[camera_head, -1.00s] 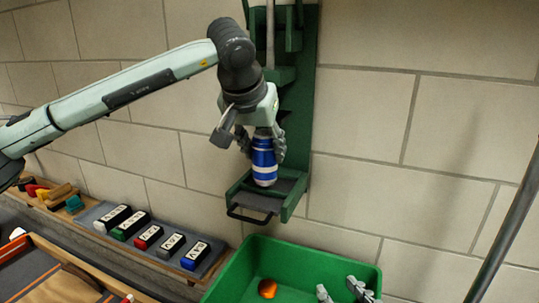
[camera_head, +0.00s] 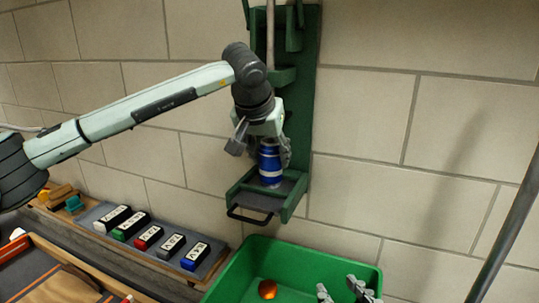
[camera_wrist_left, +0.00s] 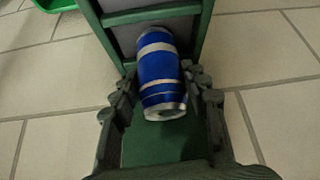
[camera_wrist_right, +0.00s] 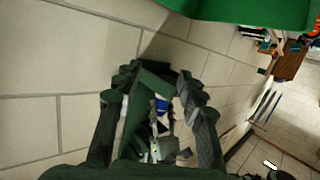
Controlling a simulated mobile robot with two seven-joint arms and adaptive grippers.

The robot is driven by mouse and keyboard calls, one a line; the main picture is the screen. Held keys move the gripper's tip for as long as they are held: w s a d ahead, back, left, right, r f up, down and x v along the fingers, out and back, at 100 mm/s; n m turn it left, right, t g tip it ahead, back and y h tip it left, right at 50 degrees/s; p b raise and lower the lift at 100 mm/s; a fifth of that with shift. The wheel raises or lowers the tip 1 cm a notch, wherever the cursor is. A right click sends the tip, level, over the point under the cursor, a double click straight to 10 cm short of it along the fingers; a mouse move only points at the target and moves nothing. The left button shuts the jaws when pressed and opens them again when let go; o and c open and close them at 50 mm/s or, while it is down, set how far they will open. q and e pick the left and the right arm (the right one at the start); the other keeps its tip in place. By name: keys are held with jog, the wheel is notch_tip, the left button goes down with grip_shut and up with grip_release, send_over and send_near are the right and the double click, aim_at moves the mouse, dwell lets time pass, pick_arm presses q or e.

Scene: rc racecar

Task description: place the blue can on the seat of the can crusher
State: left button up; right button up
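The blue can (camera_head: 270,165), with silver bands, stands nearly upright at the green can crusher (camera_head: 304,110) on the wall. Its lower end is over or on the dark seat (camera_head: 258,201); I cannot tell whether it touches. My left gripper (camera_head: 264,152) points down from above with its fingers on both sides of the can. In the left wrist view the can (camera_wrist_left: 160,75) lies between the fingers, which look closed on it. My right gripper (camera_head: 342,291) is low at the bottom of the head view. Its fingers (camera_wrist_right: 158,85) are apart and empty.
A green bin (camera_head: 230,275) with an orange-brown object (camera_head: 267,289) in it stands below the crusher. A rack of labelled blocks (camera_head: 150,238) is to the left. A grey pole (camera_head: 510,215) is at the right. The brick wall is close behind.

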pick_arm(q)
jog(key=o, duration=0.3)
jog(key=shift+r, duration=0.1)
